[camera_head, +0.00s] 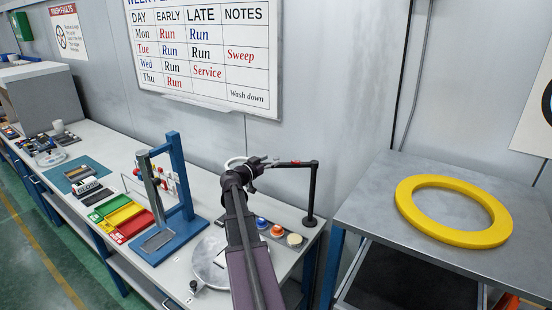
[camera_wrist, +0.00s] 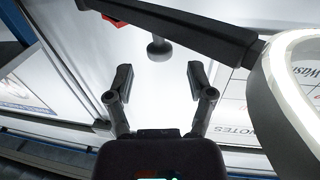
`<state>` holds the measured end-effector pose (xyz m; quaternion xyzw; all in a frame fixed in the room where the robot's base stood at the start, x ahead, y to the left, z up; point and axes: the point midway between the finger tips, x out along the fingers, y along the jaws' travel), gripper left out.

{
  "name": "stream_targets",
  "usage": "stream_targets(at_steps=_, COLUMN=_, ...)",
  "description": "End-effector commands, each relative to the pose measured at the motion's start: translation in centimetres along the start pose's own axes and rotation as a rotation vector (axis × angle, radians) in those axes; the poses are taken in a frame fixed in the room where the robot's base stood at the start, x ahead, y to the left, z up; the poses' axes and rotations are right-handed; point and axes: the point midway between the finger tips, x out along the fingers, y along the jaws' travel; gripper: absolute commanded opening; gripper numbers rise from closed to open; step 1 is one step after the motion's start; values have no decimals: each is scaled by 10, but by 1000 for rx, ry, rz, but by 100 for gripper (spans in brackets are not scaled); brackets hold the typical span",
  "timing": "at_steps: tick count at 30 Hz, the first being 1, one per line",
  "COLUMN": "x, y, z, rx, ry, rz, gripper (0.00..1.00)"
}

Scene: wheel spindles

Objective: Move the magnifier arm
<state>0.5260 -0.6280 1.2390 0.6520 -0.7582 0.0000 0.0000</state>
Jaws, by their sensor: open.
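The magnifier arm (camera_head: 291,164) is a thin dark bar with a red mark. It runs left from an upright black post (camera_head: 312,195) at the bench's right end to a white-rimmed ring head (camera_head: 236,161). In the wrist view the dark arm (camera_wrist: 190,25) crosses the top, and the ring head (camera_wrist: 285,100) with its lit rim fills the right side. My gripper (camera_head: 262,162) is beside the ring head and partly covers it. In the wrist view my gripper (camera_wrist: 160,76) is open and empty. A grey rounded knob (camera_wrist: 158,48) shows beyond and between the fingertips.
A blue press frame (camera_head: 180,175) and a round grey plate (camera_head: 208,262) stand on the bench (camera_head: 105,140). Orange and blue buttons (camera_head: 276,230) are near the post. A yellow ring (camera_head: 455,238) lies on the grey table (camera_head: 375,195) at right. The whiteboard (camera_head: 205,102) is behind.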

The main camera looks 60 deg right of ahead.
Motion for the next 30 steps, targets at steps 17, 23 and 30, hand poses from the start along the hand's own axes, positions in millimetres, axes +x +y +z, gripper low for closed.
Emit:
stream_targets(at_steps=17, x=37, y=0, z=0, rx=0, ry=0, rz=-1, gripper=69)
stream_targets(at_steps=23, x=36, y=-1, z=0, rx=0, ry=0, rz=-1, gripper=57)
stream_targets(at_steps=30, x=36, y=-1, z=0, rx=0, ry=0, rz=-1, gripper=0)
